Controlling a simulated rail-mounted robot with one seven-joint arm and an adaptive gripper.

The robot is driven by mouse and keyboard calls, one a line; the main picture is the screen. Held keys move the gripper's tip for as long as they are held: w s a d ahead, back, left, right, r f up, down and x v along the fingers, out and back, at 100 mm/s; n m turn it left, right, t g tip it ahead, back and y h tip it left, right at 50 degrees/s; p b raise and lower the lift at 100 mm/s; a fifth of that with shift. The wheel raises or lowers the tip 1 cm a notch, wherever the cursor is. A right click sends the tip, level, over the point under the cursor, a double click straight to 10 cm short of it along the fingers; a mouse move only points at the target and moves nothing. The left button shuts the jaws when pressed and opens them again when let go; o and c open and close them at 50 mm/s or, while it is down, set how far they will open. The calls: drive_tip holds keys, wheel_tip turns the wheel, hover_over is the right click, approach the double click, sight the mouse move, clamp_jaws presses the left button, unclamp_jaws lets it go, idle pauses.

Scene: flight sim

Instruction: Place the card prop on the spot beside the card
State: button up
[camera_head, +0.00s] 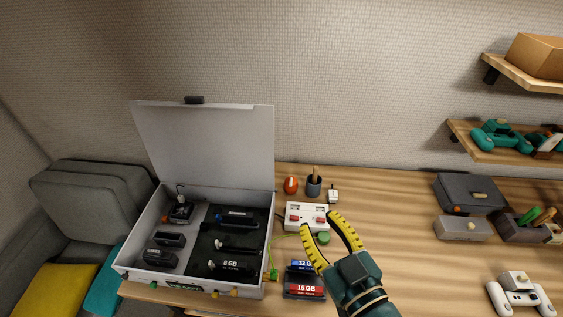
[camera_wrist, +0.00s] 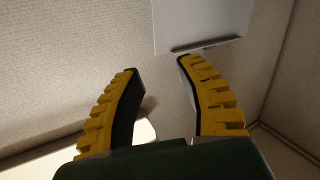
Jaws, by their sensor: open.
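A red-labelled card marked 16 GB (camera_head: 305,289) lies on the desk, just right of the open case. A blue-labelled card (camera_head: 303,266) lies directly behind it, its label partly readable. A dark card-like piece marked 8 GB (camera_head: 231,265) lies in the black foam at the case's front right. I cannot tell which of these is the card prop, and no marked spot stands out. My gripper (camera_head: 319,222) is open and empty, above the desk near the white device. In the wrist view its yellow fingers (camera_wrist: 157,66) are spread with only wall between them.
The open case (camera_head: 190,285) has its lid (camera_head: 205,145) raised; the white panel at the top of the wrist view (camera_wrist: 200,22) looks like it. A white device (camera_head: 306,216), orange item (camera_head: 291,185) and cup (camera_head: 314,187) stand behind.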

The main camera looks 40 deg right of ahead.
drive_tip(key=w+a+r+n+t+y, duration=0.1)
drive_tip(key=w+a+r+t+y, duration=0.1)
drive_tip(key=a+r, duration=0.9)
wheel_tip(320, 180, up, 4)
drive_tip(key=shift+w+a+f+t+y, duration=0.15)
drive_tip(key=shift+w+a+t+y, duration=0.15)
drive_tip(key=shift+w+t, duration=0.75)
drive_tip(key=shift+o, duration=1)
drive_tip(key=s+a+r+t+y, duration=0.1)
drive_tip(key=a+r, duration=0.4)
drive_tip(key=r, duration=0.2)
drive_tip(key=shift+a, duration=0.35)
drive_tip(key=shift+t, duration=0.25)
